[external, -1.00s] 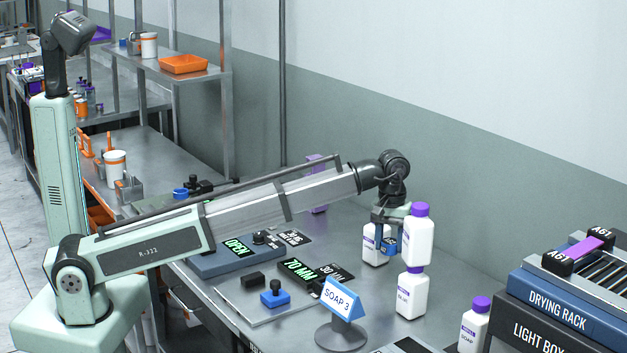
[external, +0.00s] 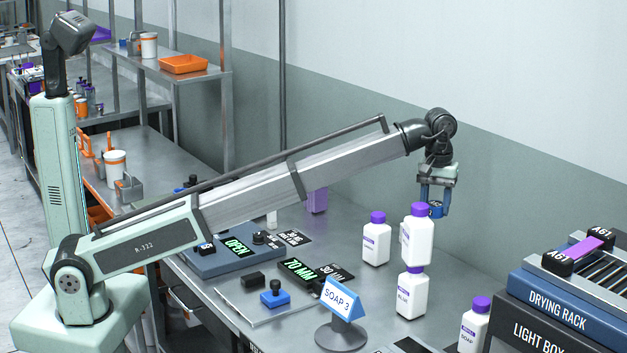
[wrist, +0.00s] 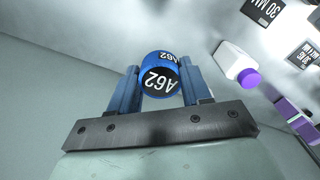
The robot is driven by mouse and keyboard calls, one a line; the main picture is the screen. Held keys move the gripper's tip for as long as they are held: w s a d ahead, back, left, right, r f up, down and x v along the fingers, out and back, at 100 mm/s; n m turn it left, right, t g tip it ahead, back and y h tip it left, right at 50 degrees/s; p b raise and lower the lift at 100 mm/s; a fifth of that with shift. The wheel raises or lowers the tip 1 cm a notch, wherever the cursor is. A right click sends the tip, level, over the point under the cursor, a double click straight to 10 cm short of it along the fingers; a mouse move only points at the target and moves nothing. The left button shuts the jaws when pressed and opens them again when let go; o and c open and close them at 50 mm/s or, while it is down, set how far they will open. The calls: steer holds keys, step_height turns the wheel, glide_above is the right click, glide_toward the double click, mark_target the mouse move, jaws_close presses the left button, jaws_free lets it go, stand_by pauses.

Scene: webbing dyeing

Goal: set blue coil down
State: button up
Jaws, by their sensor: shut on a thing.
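My gripper (external: 436,198) is shut on the blue coil (external: 436,210), holding it in the air above the right part of the metal bench. In the wrist view the coil (wrist: 160,75) sits between the two blue fingers and shows a black label reading A62. In the external view the coil is at the height of the upper white bottle (external: 417,236), just to its right in the picture. No surface touches the coil from below.
White bottles with purple caps stand near, one (external: 376,240) behind and another (external: 411,294) lower down. The drying rack (external: 550,300) with a purple strip stands at right. A Soap 3 sign (external: 343,299) is in front. Bare bench (external: 455,275) shows right of the bottles.

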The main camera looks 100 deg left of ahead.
steer(key=w, duration=0.8)
glide_above(455, 293)
step_height(455, 293, down, 12)
steer(key=r, duration=0.1)
step_height(455, 293, down, 10)
steer(key=shift+f, duration=0.15)
steer(key=shift+f, duration=0.1)
steer(key=o, duration=1)
steer(key=shift+o, duration=0.2)
step_height(455, 293, up, 12)
